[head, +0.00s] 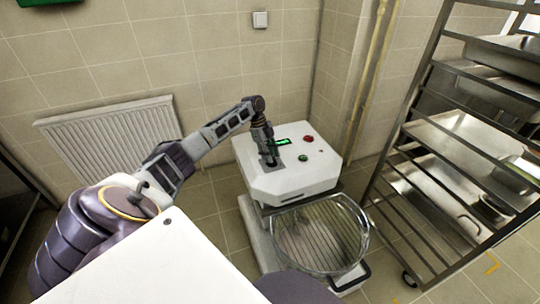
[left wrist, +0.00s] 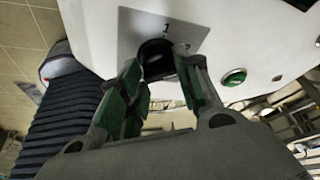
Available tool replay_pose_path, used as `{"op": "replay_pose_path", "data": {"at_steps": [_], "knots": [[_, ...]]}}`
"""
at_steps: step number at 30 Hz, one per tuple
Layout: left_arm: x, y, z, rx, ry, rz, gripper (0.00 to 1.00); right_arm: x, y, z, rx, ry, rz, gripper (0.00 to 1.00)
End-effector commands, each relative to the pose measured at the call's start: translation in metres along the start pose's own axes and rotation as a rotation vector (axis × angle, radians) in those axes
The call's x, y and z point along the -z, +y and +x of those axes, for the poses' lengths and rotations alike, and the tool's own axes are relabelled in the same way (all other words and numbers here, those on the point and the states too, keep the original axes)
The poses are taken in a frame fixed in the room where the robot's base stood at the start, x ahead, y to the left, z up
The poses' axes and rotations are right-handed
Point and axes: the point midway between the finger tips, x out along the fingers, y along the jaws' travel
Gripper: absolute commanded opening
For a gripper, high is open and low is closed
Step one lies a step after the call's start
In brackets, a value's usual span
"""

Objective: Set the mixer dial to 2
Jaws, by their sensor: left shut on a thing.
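The mixer (head: 293,182) is a white machine with a wire-guarded bowl below its head. Its black dial (left wrist: 157,50) sits on a grey plate (left wrist: 200,35) marked 1 and 2 in the left wrist view. My left gripper (head: 270,160) reaches down onto the mixer's top, and its green-padded fingers (left wrist: 160,85) are shut on the dial, one on each side. The fingers hide part of the dial, and I cannot tell which number it points to. In the head view the gripper covers the dial. My right gripper is not in view.
A green display (head: 283,141), a red button (head: 308,139) and a green button (head: 303,157) are close to the gripper on the mixer's top. A metal rack (head: 398,150) with trays stands at the right. A radiator (head: 110,140) is on the wall at the left.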

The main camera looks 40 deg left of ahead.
Motion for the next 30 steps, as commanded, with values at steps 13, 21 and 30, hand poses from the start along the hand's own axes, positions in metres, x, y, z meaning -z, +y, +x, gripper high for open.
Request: {"op": "replay_pose_path", "data": {"at_steps": [13, 21, 30], "knots": [[0.0005, -0.0006, -0.0002, -0.009, 0.000, 0.023, 0.10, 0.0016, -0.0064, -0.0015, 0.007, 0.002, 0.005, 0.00], [0.0003, -0.0005, -0.0002, -0.009, 0.000, 0.022, 0.55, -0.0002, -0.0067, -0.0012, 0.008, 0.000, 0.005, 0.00], [0.0000, -0.0003, -0.0003, -0.009, -0.001, 0.022, 0.55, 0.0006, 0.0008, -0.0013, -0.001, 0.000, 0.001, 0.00]]}}
